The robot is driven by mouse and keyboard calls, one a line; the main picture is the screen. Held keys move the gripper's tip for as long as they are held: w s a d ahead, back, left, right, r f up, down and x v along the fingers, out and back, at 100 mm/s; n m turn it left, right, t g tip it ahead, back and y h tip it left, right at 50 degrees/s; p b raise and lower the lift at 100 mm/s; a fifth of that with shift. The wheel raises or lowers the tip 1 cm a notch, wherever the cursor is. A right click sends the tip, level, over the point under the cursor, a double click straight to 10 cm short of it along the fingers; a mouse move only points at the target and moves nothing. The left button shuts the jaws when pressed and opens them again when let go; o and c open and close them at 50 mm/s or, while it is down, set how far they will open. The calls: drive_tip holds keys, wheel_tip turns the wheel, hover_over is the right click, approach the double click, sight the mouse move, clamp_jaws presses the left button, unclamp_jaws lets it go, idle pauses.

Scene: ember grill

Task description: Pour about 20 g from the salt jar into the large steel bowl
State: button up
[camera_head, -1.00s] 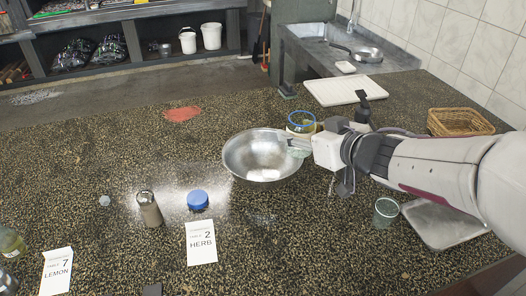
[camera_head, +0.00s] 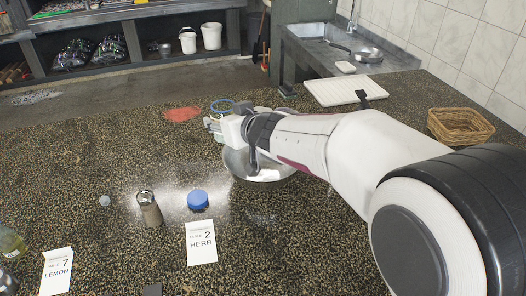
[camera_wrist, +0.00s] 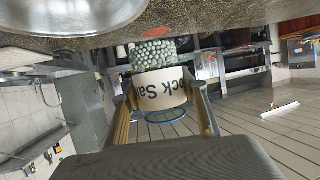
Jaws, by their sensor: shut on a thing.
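The salt jar (camera_wrist: 162,90) is clear, with pale granules at its bottom, a cream label reading "ck Sal" and a blue rim. It is upside down in the wrist picture. My gripper (camera_wrist: 160,98) is shut on it, one finger on each side of the label. In the head view the jar's blue rim (camera_head: 222,106) shows just behind my gripper (camera_head: 214,125), and the jar looks about upright. The large steel bowl (camera_head: 242,168) stands on the counter, partly hidden under my arm. Its shiny side also shows in the wrist view (camera_wrist: 70,14). The bowl's contents cannot be made out.
A blue lid (camera_head: 197,200), a brown-grey grinder (camera_head: 149,208) and a HERB card (camera_head: 201,243) stand in front of the bowl. A LEMON card (camera_head: 57,272) is at the front left. A white board (camera_head: 345,91) and a wicker basket (camera_head: 460,125) are at the back right.

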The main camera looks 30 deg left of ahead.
drive_tip(key=shift+f, duration=2.5)
drive_tip(key=shift+w, duration=0.1)
